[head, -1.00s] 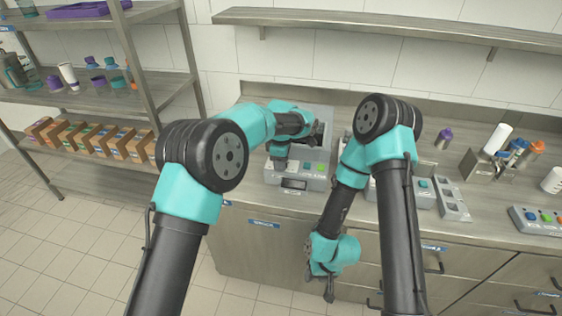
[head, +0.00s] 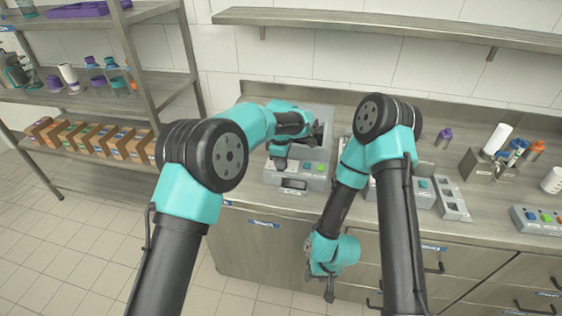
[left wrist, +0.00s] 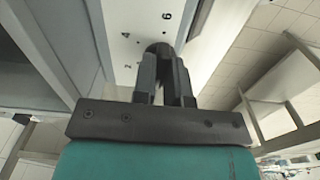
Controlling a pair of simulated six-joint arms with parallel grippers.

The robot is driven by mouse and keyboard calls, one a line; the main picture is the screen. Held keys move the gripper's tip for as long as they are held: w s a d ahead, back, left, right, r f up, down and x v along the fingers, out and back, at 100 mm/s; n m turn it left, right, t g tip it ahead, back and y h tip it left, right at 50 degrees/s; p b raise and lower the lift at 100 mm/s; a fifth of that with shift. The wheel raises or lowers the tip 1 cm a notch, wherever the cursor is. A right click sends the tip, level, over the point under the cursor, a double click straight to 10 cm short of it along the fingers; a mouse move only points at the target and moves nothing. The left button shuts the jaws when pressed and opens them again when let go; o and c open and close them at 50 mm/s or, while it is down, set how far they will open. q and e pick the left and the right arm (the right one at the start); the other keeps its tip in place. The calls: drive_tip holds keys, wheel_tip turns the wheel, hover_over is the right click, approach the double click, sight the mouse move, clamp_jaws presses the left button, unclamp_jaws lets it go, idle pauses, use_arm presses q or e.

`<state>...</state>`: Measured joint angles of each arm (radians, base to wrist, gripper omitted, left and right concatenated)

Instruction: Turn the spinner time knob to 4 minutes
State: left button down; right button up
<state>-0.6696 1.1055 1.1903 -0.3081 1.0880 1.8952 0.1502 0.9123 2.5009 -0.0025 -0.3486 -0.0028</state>
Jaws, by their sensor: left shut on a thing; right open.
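The spinner (head: 313,183) is a grey machine on the counter, with a small dark display (head: 293,184) and yellow and green buttons on its sloped front. My left gripper (head: 281,164) is at the left of this front panel. In the left wrist view, its fingers (left wrist: 165,72) are shut on the dark round time knob (left wrist: 160,47). Printed numbers, including a 6 and a 4, surround the knob; its pointer is hidden or too small to read. In the head view the fingers and arm hide the knob. My right gripper (head: 329,286) is open and empty, low before the cabinet front.
Another grey device (head: 423,192) with a blue button stands right of the spinner. A holder (head: 487,166) with bottles and a button panel (head: 540,219) are farther right. Shelves (head: 80,105) with boxes and bottles stand at left.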

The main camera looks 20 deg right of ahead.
use_arm(q)
drive_tip(key=m, duration=0.6)
drive_tip(key=shift+m, duration=0.4)
drive_tip(key=m, duration=1.1)
drive_tip(key=shift+m, duration=0.3)
drive_tip(key=m, duration=0.5)
drive_tip(key=shift+r, duration=0.1)
drive_tip(key=c, duration=1.2)
unclamp_jaws()
drive_tip(key=shift+o, duration=0.2)
